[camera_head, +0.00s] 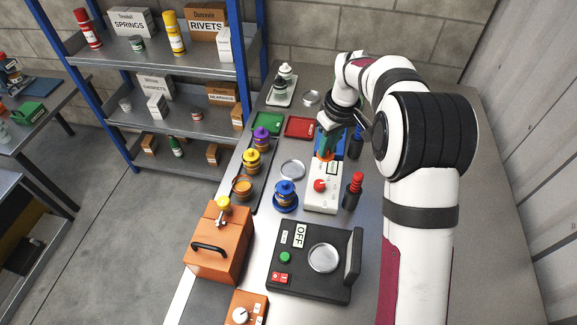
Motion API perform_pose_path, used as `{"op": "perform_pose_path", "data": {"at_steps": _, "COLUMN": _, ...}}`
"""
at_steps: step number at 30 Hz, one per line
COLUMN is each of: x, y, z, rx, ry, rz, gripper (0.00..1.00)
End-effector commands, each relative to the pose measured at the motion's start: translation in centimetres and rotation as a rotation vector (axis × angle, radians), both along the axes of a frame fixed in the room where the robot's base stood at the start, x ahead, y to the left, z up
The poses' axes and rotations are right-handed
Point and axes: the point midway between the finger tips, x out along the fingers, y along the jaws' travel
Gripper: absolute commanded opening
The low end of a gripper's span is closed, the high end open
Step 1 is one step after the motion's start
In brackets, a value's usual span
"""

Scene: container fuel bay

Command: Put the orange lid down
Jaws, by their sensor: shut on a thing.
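My gripper (326,149) points down over the back end of the white box with a red knob (321,196). It is shut on a small orange piece, which I take to be the orange lid (324,157); the fingers partly hide it. Whether the lid touches anything below cannot be told. An orange canister (242,189) stands in the dark rack at the left edge of the table, with yellow and purple-topped canisters (251,162) behind it.
Green (267,123) and red (299,127) trays lie left of my gripper, and a blue one (342,146) lies beside it. A blue canister (286,194) and a clear round dish (292,169) stand nearby. A dark OFF panel (315,265) and orange case (218,245) fill the front.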

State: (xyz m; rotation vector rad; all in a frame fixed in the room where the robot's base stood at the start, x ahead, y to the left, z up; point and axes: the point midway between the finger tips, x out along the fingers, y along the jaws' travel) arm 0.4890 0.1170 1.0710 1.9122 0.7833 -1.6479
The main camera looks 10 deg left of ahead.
Motion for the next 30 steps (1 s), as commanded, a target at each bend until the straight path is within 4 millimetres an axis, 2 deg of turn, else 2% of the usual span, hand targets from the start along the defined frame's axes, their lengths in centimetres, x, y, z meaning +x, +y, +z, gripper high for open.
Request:
{"op": "perform_pose_path", "data": {"at_steps": 1, "x": 0.7, "y": -1.3, "z": -0.7, "rx": 0.000, "ry": 0.001, "rz": -0.002, "gripper": 0.00}}
{"op": "perform_pose_path", "data": {"at_steps": 4, "x": 1.5, "y": -2.2, "z": -1.8, "rx": 0.000, "ry": 0.000, "rz": 0.007, "gripper": 0.00}}
{"op": "perform_pose_path", "data": {"at_steps": 7, "x": 1.9, "y": 0.0, "z": -3.4, "rx": 0.000, "ry": 0.001, "rz": 0.014, "gripper": 0.00}}
{"op": "perform_pose_path", "data": {"at_steps": 12, "x": 2.9, "y": 5.3, "z": -6.6, "rx": -0.001, "ry": -0.001, "rz": 0.013, "gripper": 0.00}}
{"op": "perform_pose_path", "data": {"at_steps": 16, "x": 3.3, "y": 7.9, "z": -8.1, "rx": 0.001, "ry": -0.002, "rz": 0.011, "gripper": 0.00}}
{"op": "perform_pose_path", "data": {"at_steps": 20, "x": 3.5, "y": 8.7, "z": -9.1, "rx": 0.000, "ry": 0.000, "rz": 0.008, "gripper": 0.00}}
{"op": "perform_pose_path", "data": {"at_steps": 26, "x": 3.4, "y": 8.6, "z": -12.5, "rx": 0.000, "ry": 0.000, "rz": 0.008, "gripper": 0.00}}
{"op": "perform_pose_path", "data": {"at_steps": 30, "x": 3.4, "y": 8.6, "z": -12.6, "rx": 0.001, "ry": -0.001, "rz": 0.007, "gripper": 0.00}}
